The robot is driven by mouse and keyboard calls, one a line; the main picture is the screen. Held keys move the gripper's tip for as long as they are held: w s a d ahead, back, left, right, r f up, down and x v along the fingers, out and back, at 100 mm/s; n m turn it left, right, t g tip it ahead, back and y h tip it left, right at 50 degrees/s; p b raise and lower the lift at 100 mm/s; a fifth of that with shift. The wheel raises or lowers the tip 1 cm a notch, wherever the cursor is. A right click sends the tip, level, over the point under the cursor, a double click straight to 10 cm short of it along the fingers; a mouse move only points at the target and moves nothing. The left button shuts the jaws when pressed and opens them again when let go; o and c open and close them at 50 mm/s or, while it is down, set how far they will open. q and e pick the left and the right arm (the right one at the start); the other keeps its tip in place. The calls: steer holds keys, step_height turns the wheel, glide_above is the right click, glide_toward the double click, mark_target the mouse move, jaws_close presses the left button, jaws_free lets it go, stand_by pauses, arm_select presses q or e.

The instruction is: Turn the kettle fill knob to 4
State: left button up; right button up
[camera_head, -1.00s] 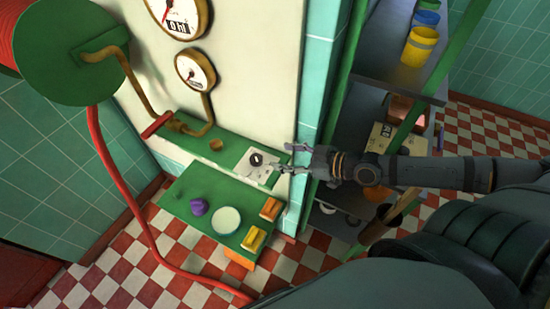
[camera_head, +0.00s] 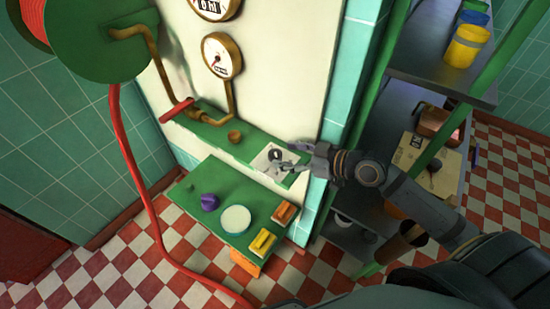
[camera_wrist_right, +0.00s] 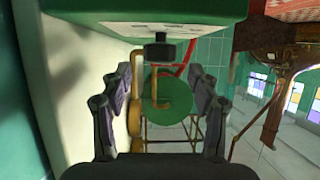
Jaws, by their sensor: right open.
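The fill knob (camera_head: 275,154) is a small dark knob on a white dial plate (camera_head: 264,167) at the right end of a green ledge. In the right wrist view the knob (camera_wrist_right: 159,50) sits between the two fingertips, near their far ends, with space on both sides. My right gripper (camera_head: 288,160) reaches in from the right over the plate. In the right wrist view its fingers (camera_wrist_right: 166,75) are spread and hold nothing. The numbers on the dial are too small to read. My left gripper is not in view.
Below the ledge (camera_head: 206,133), a lower green panel (camera_head: 188,184) carries a purple knob (camera_head: 209,202), a white round button (camera_head: 236,219) and yellow and orange blocks. Two gauges hang above. A red hose runs down at left. A shelf rack (camera_head: 428,80) stands close on the right.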

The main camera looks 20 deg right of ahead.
mark_target(276, 153)
steer(key=shift+x, duration=2.35)
